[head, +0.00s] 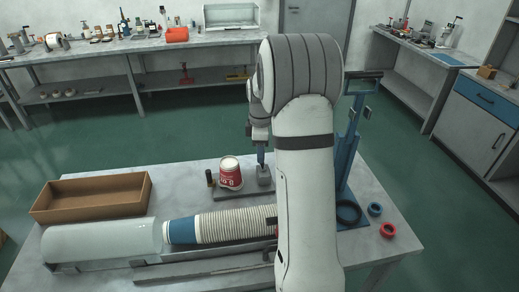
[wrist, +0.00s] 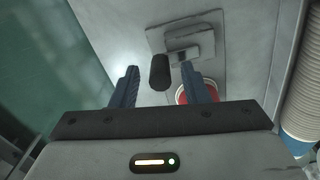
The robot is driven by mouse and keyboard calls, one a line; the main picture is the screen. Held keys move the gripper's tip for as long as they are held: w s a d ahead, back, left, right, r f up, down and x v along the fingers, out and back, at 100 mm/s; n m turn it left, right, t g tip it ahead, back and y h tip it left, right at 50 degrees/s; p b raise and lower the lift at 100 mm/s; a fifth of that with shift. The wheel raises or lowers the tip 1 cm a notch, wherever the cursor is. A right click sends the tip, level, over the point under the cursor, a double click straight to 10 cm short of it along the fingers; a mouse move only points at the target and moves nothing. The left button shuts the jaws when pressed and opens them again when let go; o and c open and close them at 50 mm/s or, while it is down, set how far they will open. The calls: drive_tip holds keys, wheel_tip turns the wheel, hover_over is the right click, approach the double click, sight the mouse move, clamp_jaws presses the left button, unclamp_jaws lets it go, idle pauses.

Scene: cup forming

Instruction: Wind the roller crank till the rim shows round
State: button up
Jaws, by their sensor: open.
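A red and white paper cup (head: 230,172) sits on a small grey fixture (head: 233,195) on the bench. A short black knob (head: 210,178) stands at its left, and a grey block (head: 264,176) at its right. In the wrist view, a black cylindrical grip (wrist: 159,73) shows between the two open fingers of my gripper (wrist: 160,68), with a visible gap to the left finger. I cannot tell whether it is the same knob. The cup's rim (wrist: 182,97) is partly hidden behind the right finger. In the head view my gripper (head: 261,158) is low, just above the grey block.
A stack of paper cups (head: 236,225) lies in front of the fixture, beside a clear cylinder (head: 100,241). A blue stand (head: 350,150) and blue and red rings (head: 388,230) are at the right.

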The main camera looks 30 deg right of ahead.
drive_tip(key=shift+f, duration=0.1)
clamp_jaws()
idle(0.4)
drive_tip(key=shift+d+m, duration=0.1)
drive_tip(key=shift+m, duration=0.2)
